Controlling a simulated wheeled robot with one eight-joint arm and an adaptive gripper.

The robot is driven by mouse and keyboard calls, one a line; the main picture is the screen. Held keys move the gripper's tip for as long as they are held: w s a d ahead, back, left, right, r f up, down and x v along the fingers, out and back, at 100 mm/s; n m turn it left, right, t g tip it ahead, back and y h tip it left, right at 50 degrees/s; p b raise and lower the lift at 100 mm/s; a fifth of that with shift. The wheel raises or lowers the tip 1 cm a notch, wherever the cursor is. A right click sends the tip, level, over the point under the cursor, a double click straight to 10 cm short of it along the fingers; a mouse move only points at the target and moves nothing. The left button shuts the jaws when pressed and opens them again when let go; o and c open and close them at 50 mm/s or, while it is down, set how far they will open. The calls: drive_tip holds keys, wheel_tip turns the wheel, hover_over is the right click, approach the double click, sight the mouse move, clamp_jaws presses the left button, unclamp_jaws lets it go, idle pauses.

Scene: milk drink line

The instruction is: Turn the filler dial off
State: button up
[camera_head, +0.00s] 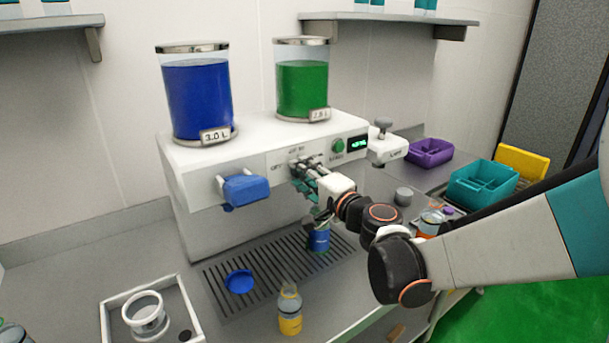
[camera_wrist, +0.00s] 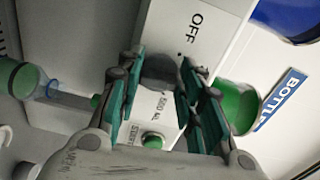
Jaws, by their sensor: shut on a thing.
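The filler dial (camera_wrist: 160,70) is a dark round knob on the white panel in the wrist view, with an OFF label (camera_wrist: 196,28) above it and a 500 ML label below. My gripper (camera_wrist: 163,66) has its teal-padded fingers on both sides of the dial, shut on it. Which way the dial points is hidden. In the head view my gripper (camera_head: 301,166) reaches the front of the white filler machine (camera_head: 215,165), and its fingers cover most of the dial.
A blue spout (camera_head: 245,188) juts from the machine at left. A green start button (camera_head: 338,145) and lit display (camera_head: 358,143) are right of the dial.

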drive_tip(key=n, duration=1)
drive_tip(key=shift+w+d+f+n, duration=0.1)
drive_tip(key=shift+w+f+n, duration=0.1)
drive_tip(key=shift+n, duration=0.2)
idle(0.3)
drive_tip(key=o, duration=1.1)
drive_tip(key=shift+c, duration=0.2)
drive_tip(key=v, duration=1.2)
drive_tip(key=shift+s+f, duration=0.1)
